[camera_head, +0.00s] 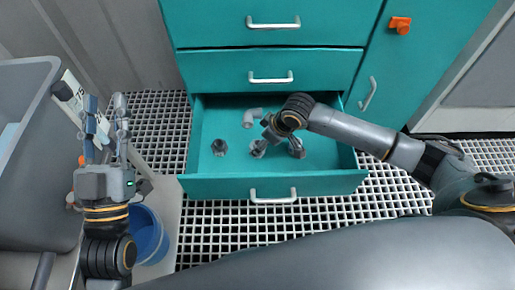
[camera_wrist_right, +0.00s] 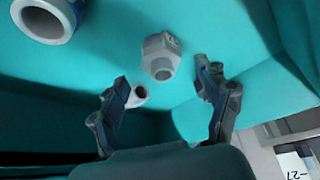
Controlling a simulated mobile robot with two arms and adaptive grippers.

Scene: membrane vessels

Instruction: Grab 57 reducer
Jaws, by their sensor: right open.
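A grey hex fitting with a narrower round end (camera_wrist_right: 160,56), which looks like a reducer, lies on the drawer floor in the right wrist view. Its marking is too small to read. My right gripper (camera_wrist_right: 161,72) is open above the drawer, its fingers on either side of the view below this fitting, with nothing held. In the head view it reaches down into the drawer (camera_head: 278,150). My left gripper (camera_head: 106,101) is open and empty at the left.
The teal drawer (camera_head: 225,186) is pulled out, its walls around my right gripper. A grey elbow (camera_head: 250,116) lies behind. A small pipe end (camera_wrist_right: 139,94) shows beside one right finger. A grey bin (camera_head: 25,75) and blue bucket (camera_head: 148,235) stand at the left.

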